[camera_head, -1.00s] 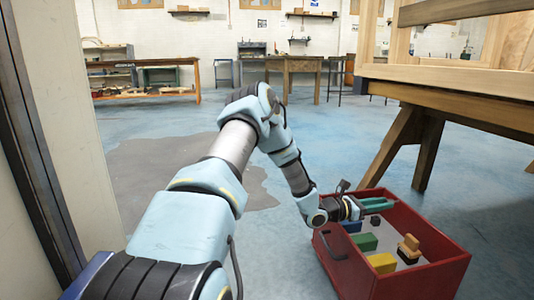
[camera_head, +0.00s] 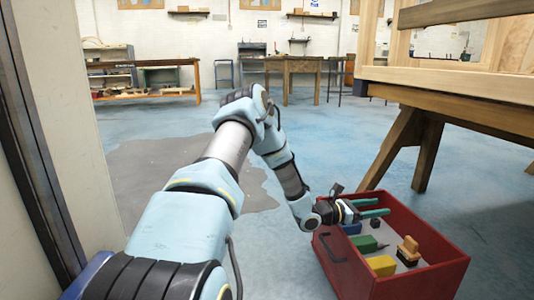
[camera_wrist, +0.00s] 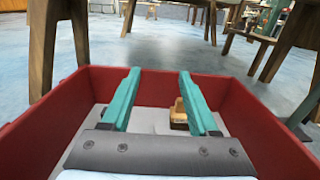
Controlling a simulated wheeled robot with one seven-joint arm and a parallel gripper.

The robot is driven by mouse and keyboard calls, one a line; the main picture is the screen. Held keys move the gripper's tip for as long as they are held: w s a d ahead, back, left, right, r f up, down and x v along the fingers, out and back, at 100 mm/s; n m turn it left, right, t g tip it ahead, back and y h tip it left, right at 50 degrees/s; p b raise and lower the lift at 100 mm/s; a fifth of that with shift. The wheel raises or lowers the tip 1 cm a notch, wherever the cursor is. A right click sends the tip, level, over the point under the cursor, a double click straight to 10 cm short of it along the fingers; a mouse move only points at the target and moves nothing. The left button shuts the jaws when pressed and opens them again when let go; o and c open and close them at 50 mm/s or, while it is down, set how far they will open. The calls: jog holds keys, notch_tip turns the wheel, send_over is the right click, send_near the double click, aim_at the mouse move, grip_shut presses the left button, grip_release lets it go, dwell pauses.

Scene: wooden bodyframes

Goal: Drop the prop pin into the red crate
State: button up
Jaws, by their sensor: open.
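The red crate (camera_head: 425,280) stands on the floor at the lower right, open at the top. My gripper (camera_head: 376,207) is at the crate's back left, with its teal fingers apart over the opening. In the wrist view my gripper (camera_wrist: 160,72) is open, with nothing between the fingers, and the red crate (camera_wrist: 75,108) surrounds them. A small dark pointed bit (camera_head: 383,246) shows beside the green block in the crate; I cannot tell whether it is the prop pin. No pin is clearly recognisable elsewhere.
The crate holds a green block (camera_head: 364,243), a yellow block (camera_head: 382,265), a blue block (camera_head: 351,228) and a wooden piece (camera_head: 408,248). A wooden workbench (camera_head: 455,100) stands behind it on the right. The floor left of the crate is clear.

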jog(key=s+a+p, duration=0.1)
jog(key=a+p, duration=0.2)
jog(key=a, duration=0.5)
jog(key=shift+s+a, duration=0.3)
jog(key=shift+s, duration=0.05)
